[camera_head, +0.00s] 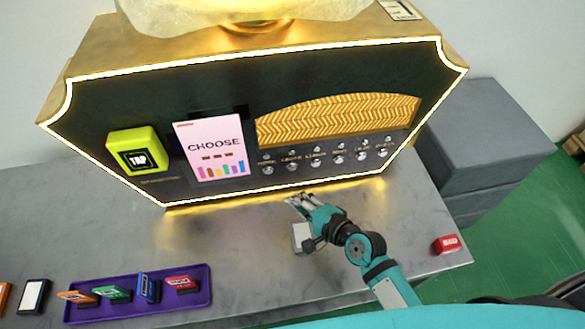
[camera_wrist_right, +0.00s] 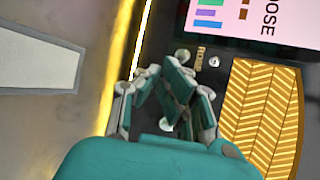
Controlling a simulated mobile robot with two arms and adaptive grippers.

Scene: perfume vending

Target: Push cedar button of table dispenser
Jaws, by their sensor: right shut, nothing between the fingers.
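The dark, gold-framed table dispenser (camera_head: 215,95) has a row of round metal buttons (camera_head: 315,163) under its gold herringbone panel. Each button has a small label above it; the head view is too blurred to tell which one reads cedar. In the right wrist view, one button (camera_wrist_right: 182,54) sits beside a label that seems to read ROSE, and another button (camera_wrist_right: 166,124) is partly hidden behind my fingers. My right gripper (camera_head: 293,201) is shut and empty, just in front of the dispenser's lower edge, below the left part of the row. My left gripper is not in view.
A pink CHOOSE screen (camera_head: 210,148) and a yellow TAP reader (camera_head: 140,150) are left of the buttons. A white-topped item (camera_head: 301,238) lies under my right gripper. A purple tray (camera_head: 205,297) with several colored cards stands front left; a red block (camera_head: 446,244) is right.

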